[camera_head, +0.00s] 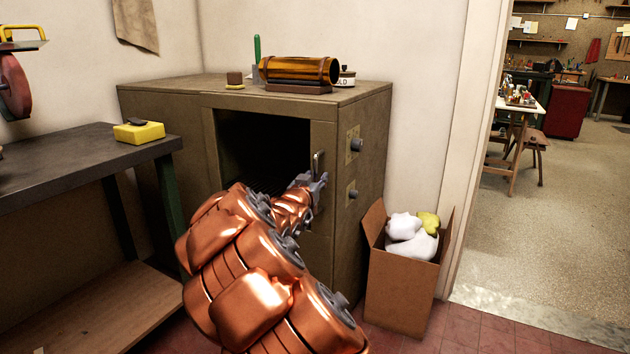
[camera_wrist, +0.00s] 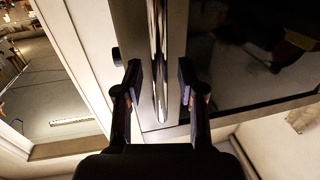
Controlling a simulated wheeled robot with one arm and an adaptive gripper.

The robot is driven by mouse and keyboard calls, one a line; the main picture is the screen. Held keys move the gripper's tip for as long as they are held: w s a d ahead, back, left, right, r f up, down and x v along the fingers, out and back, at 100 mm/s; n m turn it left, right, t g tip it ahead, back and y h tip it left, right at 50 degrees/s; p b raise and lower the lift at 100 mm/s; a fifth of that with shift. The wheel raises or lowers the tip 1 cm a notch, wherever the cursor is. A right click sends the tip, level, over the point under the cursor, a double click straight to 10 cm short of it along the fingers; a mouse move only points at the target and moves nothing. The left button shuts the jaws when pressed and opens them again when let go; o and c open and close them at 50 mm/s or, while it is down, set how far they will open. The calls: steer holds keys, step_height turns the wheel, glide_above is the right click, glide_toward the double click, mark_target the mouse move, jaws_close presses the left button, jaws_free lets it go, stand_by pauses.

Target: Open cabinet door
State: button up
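The olive-brown cabinet (camera_head: 364,155) stands against the wall in the head view. Its front door (camera_head: 322,135) has a wide dark panel (camera_head: 262,145) and looks flush with the cabinet, with no gap visible. A vertical metal handle (camera_head: 318,162) is on the door's right side. My gripper (camera_head: 315,184) is at this handle, with my arm hiding the lower front. In the wrist view my gripper (camera_wrist: 159,72) is open, one finger on each side of the shiny handle bar (camera_wrist: 158,50). Gaps show between the bar and both fingers.
A brown horn-like cylinder (camera_head: 300,70) and small items lie on the cabinet top. A cardboard box (camera_head: 402,285) with white and yellow contents stands at the cabinet's right. A dark workbench (camera_head: 70,165) with a yellow block (camera_head: 139,132) is left. A doorway opens at far right.

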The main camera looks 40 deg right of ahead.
stand_by(0.3)
jaws_close()
stand_by(0.6)
